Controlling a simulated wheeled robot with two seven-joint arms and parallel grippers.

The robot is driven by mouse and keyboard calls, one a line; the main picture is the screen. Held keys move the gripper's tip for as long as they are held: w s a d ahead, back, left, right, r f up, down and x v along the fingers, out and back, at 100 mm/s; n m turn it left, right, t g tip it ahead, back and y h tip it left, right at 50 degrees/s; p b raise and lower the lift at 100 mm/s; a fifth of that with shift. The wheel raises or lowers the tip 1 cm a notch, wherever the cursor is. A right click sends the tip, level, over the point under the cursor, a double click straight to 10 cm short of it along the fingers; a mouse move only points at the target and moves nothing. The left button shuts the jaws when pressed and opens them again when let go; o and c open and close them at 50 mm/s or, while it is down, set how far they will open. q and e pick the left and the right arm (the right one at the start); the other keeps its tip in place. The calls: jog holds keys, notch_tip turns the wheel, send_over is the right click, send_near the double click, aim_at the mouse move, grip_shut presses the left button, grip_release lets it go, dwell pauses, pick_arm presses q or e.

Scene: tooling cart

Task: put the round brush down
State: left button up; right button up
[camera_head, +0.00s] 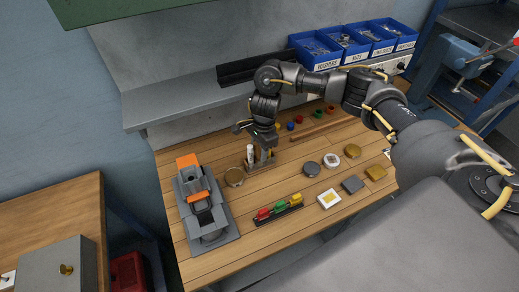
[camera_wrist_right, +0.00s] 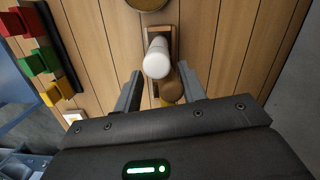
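My right gripper (camera_head: 262,154) is over a small wooden holder (camera_head: 262,166) on the bench, pointing down. In the right wrist view its two fingers (camera_wrist_right: 160,76) are spread apart. A white upright cylinder (camera_wrist_right: 157,57) and a brown round-topped piece (camera_wrist_right: 172,89) stand between or just beyond them, at the holder (camera_wrist_right: 175,36). The brown piece is close to the right-hand finger, with a clear gap to the other. The white cylinder also shows in the head view (camera_head: 250,152). Which of these is the round brush I cannot tell; bristles are hidden. My left gripper is out of view.
A rack of red, green and yellow pieces (camera_head: 279,212) is in front. Several discs and blocks lie right. A wooden rod (camera_head: 318,129) and blue bins (camera_head: 315,52) are behind.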

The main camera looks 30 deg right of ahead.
jog(key=shift+r+p, duration=0.25)
jog(key=shift+p, duration=0.05)
jog(key=shift+w+r, duration=0.1)
jog(key=shift+r, duration=0.2)
notch_tip(320, 180, up, 11)
jog(key=d+b, duration=0.1)
jog(key=b, duration=0.2)
jog(key=shift+d, duration=0.2)
